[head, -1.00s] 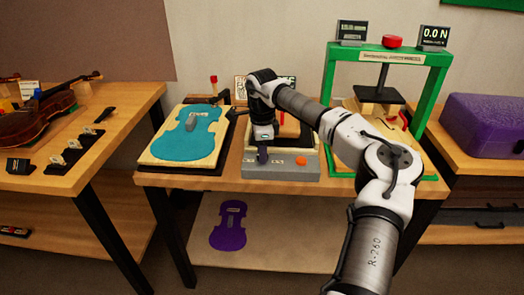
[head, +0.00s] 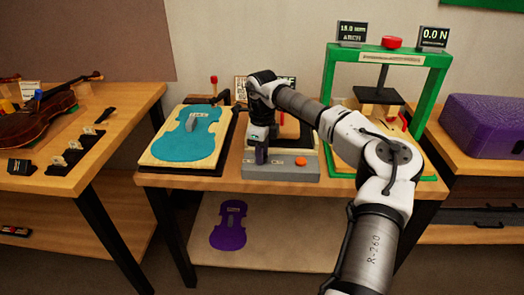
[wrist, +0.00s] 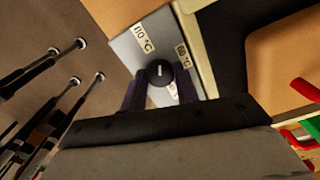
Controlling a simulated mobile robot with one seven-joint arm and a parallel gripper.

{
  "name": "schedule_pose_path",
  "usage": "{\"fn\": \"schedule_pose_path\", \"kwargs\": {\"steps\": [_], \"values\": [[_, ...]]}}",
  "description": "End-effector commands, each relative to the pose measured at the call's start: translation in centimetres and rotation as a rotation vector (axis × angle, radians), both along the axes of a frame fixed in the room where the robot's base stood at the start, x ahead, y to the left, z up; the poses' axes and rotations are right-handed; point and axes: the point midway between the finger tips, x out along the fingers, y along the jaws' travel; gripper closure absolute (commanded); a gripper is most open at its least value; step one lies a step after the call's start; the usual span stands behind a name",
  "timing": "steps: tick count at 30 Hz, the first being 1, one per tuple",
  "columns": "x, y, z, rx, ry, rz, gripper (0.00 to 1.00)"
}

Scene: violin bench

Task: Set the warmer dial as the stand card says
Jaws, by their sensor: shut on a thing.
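My gripper (head: 262,160) points down over the left front of the grey warmer (head: 282,172). In the wrist view its two dark fingers are shut on the round black dial (wrist: 160,73), one on each side. The dial has a short white mark, roughly upright in that picture; which label it points at is unclear. A "110 °C" label (wrist: 145,38) lies above left of the dial. A second label (wrist: 182,53), perhaps 80 °C, lies above right. A third label (wrist: 173,91) is mostly hidden by a finger. A card (head: 287,83) behind my arm is partly covered and unreadable.
An orange button (head: 301,161) sits on the warmer's front, right of my gripper. A blue violin-shaped template (head: 187,135) lies on a board to the left. A green press frame (head: 330,105) stands close on the right. Several rod-like tools (wrist: 60,90) show in the wrist view.

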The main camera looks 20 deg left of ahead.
Motion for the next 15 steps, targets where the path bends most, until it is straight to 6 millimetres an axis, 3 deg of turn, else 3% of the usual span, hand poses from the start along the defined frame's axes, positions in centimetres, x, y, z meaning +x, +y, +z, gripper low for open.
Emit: {"fn": "schedule_pose_path", "kwargs": {"steps": [15], "values": [[0.07,-0.03,0.10,-0.001,-0.002,-0.491,0.93]]}}
